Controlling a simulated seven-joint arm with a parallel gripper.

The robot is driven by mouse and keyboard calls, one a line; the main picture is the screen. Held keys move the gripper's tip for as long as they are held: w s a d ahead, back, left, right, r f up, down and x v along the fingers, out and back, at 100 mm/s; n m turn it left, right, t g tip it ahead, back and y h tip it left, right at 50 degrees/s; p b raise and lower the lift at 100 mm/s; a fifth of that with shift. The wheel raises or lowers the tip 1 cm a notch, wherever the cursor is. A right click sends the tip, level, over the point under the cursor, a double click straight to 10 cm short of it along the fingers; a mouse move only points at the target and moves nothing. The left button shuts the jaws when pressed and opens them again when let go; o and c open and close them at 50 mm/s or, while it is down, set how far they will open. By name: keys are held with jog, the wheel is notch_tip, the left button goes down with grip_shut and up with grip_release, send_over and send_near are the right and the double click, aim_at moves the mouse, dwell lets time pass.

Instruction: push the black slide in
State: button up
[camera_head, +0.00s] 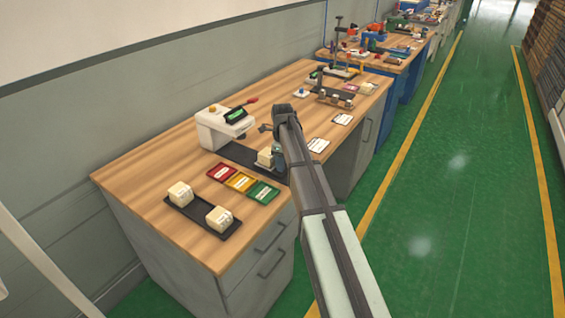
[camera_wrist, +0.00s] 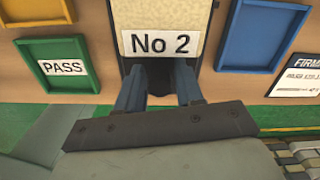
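The black slide (camera_head: 238,152) sticks out from a white machine (camera_head: 212,130) on the wooden bench. A cream block (camera_head: 264,157) sits on its outer part. In the wrist view the block (camera_wrist: 168,18) carries a "No 2" label, and the slide's dark edge (camera_wrist: 122,62) shows beside it. My gripper (camera_head: 278,158) is low at the slide's outer end, beside the block. In the wrist view its two blue-grey fingers (camera_wrist: 160,82) stand apart, with a dark area between them at the slide's front. Whether they touch the slide is not clear.
Red (camera_head: 222,172), yellow (camera_head: 240,181) and green (camera_head: 263,192) trays lie left of the slide. A black tray (camera_head: 202,214) with two cream blocks is nearer. A blue tray (camera_wrist: 262,35) and white card (camera_wrist: 297,78) lie right. The bench edge is close to my gripper.

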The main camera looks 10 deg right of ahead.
aim_at(272, 157)
grip_shut()
dwell(0.3)
jog(key=w+a, duration=0.3)
jog(key=shift+w+a, duration=0.15)
jog(key=shift+w, duration=0.1)
jog(key=shift+s, duration=0.1)
jog(key=shift+o, duration=1.4)
grip_release()
notch_tip(272, 157, up, 14)
jog(key=shift+f, duration=0.1)
